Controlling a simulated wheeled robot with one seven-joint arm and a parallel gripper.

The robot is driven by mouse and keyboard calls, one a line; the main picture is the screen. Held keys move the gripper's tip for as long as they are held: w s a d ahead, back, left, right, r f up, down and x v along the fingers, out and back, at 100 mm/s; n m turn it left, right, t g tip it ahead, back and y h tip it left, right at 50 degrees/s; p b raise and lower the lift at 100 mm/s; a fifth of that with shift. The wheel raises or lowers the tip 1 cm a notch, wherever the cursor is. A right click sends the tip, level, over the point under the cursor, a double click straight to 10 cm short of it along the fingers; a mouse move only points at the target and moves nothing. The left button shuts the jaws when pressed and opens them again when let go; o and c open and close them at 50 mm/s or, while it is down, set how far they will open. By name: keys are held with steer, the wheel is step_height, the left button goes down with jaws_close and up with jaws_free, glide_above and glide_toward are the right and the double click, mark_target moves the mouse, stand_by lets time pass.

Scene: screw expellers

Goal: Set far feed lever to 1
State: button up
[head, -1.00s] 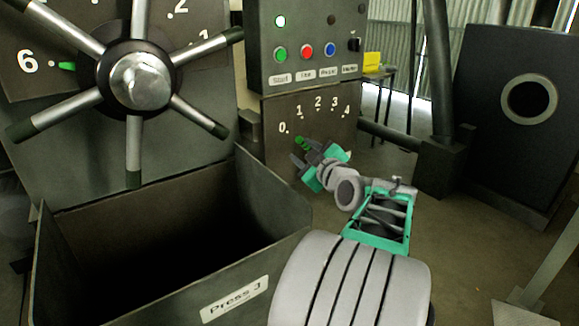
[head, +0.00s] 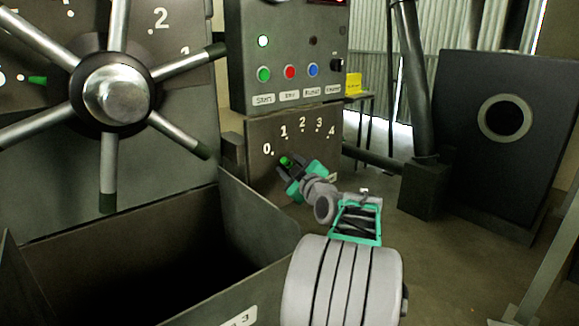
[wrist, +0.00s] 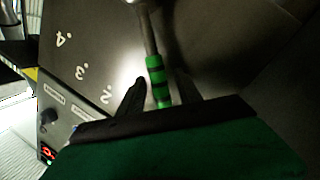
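The feed lever (head: 286,161) has a green, dark-banded handle and stands at a panel (head: 262,130) numbered 0 to 4. In the head view its green end shows below the 1 and right of the 0; I cannot tell its exact setting. In the wrist view the green handle (wrist: 157,78) lies between the fingers of my gripper (wrist: 160,85), with its metal rod running up to the top edge. The fingers are apart, with a gap visible on each side of the handle. In the head view my gripper (head: 299,181) is at the lever and hides its lower part.
A control box (head: 290,50) with green, red and blue buttons is above the number panel. A large spoked handwheel (head: 115,95) and an open metal bin (head: 262,215) are at left. A dark post (head: 415,90) and a black machine (head: 505,150) are at right.

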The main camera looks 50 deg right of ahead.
jaws_close()
stand_by(1.3)
